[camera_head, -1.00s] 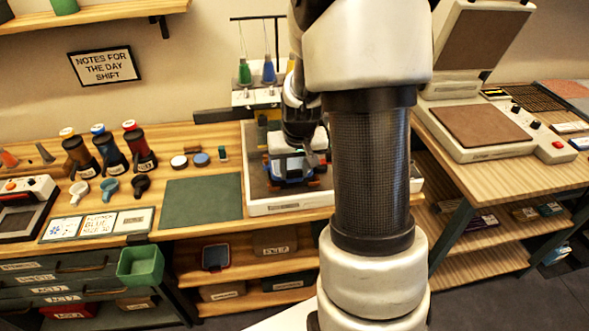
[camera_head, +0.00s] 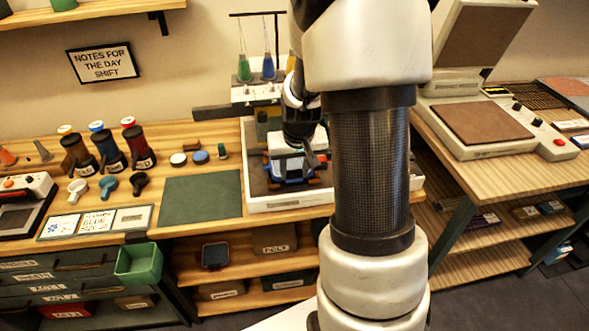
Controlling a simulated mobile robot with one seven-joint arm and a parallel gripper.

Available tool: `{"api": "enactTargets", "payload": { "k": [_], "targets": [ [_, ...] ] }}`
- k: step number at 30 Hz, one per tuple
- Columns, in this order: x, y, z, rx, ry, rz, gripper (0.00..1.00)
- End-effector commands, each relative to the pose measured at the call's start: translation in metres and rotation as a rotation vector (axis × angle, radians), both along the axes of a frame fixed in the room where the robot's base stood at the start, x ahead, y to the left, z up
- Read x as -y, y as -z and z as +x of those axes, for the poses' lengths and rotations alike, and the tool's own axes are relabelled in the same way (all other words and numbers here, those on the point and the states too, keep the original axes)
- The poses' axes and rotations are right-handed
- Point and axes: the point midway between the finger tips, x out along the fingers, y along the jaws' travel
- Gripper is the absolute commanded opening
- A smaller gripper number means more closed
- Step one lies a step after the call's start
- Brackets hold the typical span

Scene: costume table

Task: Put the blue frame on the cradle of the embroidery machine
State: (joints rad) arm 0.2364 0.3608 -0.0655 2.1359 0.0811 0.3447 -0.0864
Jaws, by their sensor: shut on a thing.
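The embroidery machine (camera_head: 258,203) has a low white base with a dark bed. A green and a blue thread spool stand at its back. The blue frame (camera_head: 291,172) shows as blue edges low over the bed, with small orange parts at its sides. My gripper (camera_head: 304,150) reaches down to it from above and is shut on it. The fingers and much of the frame are hidden by the wrist and the white parts. The cradle is hidden too, so I cannot tell whether the frame touches it.
A green mat (camera_head: 201,200) lies left of the machine. A heat press (camera_head: 478,130) is on the right bench. My arm blocks the view right of the machine.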

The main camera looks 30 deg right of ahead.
Motion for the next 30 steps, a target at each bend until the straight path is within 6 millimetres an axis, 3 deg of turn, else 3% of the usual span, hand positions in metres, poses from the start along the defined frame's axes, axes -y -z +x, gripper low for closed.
{"api": "enactTargets", "payload": {
  "k": [26,27,30],
  "targets": [
    [0.0,0.0092,0.0001,0.0,0.0,0.0,0.16],
    [0.0,0.0088,0.0001,0.0,0.0,0.0,0.39],
    [0.0,0.0085,0.0001,0.0,0.0,0.0,0.56]
  ]
}}
